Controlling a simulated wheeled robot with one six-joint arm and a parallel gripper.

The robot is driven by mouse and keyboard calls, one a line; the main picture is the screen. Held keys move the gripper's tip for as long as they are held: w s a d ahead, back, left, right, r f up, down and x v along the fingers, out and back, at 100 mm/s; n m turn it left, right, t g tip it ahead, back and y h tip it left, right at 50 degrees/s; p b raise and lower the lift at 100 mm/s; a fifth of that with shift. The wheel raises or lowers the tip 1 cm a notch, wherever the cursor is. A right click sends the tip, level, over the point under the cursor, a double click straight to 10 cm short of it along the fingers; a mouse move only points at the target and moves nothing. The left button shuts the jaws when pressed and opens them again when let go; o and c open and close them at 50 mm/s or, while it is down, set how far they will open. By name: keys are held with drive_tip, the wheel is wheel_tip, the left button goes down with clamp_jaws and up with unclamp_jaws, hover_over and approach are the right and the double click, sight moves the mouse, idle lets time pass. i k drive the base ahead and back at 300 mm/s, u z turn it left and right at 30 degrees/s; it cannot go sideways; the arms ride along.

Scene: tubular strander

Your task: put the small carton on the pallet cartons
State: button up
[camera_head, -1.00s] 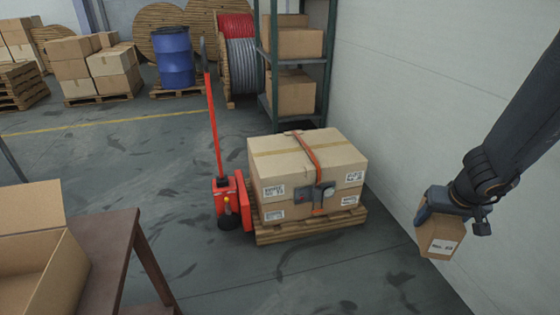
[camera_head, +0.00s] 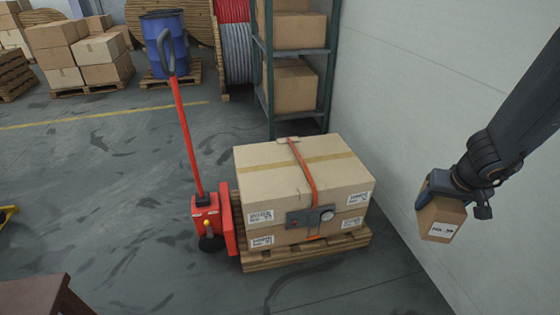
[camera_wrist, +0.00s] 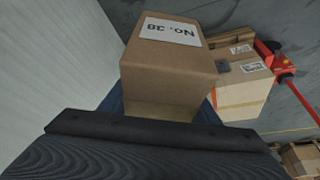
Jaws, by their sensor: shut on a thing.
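The small carton (camera_head: 441,219) is brown with a white label and hangs in my gripper (camera_head: 438,186) at the right, in front of the white wall. The gripper is shut on it. In the wrist view the small carton (camera_wrist: 168,68) fills the middle, its label reading "No. 38". The pallet cartons (camera_head: 300,165) are stacked on a wooden pallet (camera_head: 310,253), with an orange strap and a grey buckle on them. They stand left of my gripper, apart from it, and their top is bare except for the strap. They also show in the wrist view (camera_wrist: 240,98), beyond the held carton.
A red pallet jack (camera_head: 206,215) with an upright handle stands against the pallet's left side. A shelf with cartons (camera_head: 292,90) is behind it. A white wall (camera_head: 410,80) runs along the right. A brown table corner (camera_head: 40,295) is at the lower left. Floor is open at left.

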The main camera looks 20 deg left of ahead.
sight(267, 177)
drive_tip(key=i, duration=1.3)
drive_tip(key=u, duration=0.95)
drive_tip(key=i, duration=0.55)
drive_tip(key=z, duration=0.45)
